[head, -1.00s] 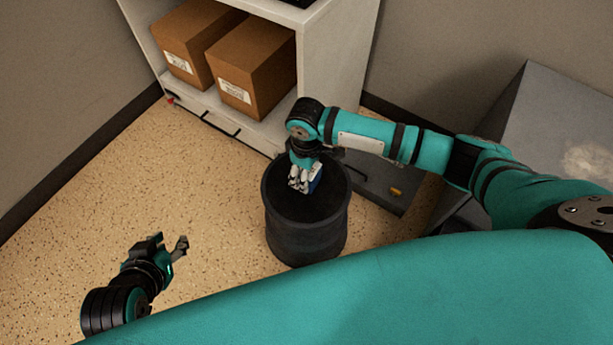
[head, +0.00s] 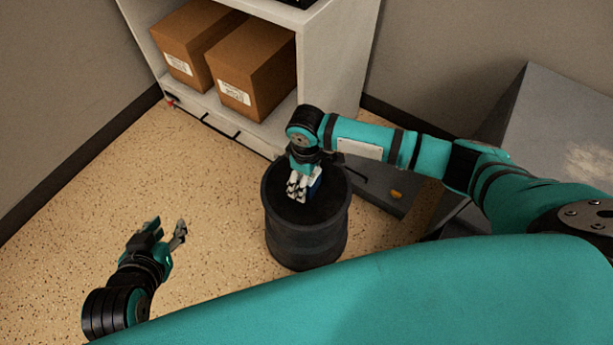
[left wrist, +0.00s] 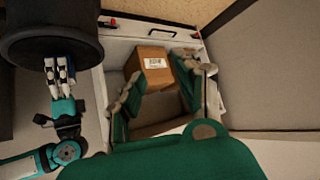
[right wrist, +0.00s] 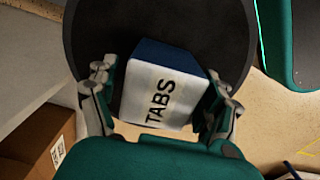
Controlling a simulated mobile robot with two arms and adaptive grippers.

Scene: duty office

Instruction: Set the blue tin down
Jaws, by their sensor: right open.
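In the head view, only a blue sliver of the tin (head: 316,187) shows beside my right gripper (head: 298,190). The gripper is open, with fingers on both sides of the tin. Both are over the round black drum (head: 305,235). The tin appears to stand on the drum's dark top, but its underside is hidden. My left gripper (head: 166,228) is open and empty, well left of the drum.
A pale shelf unit (head: 335,60) with two cardboard boxes (head: 250,75) stands behind the drum. A grey slanted surface (head: 550,120) is at the right. A small orange item (head: 396,195) lies right of the drum. Speckled floor is clear at left.

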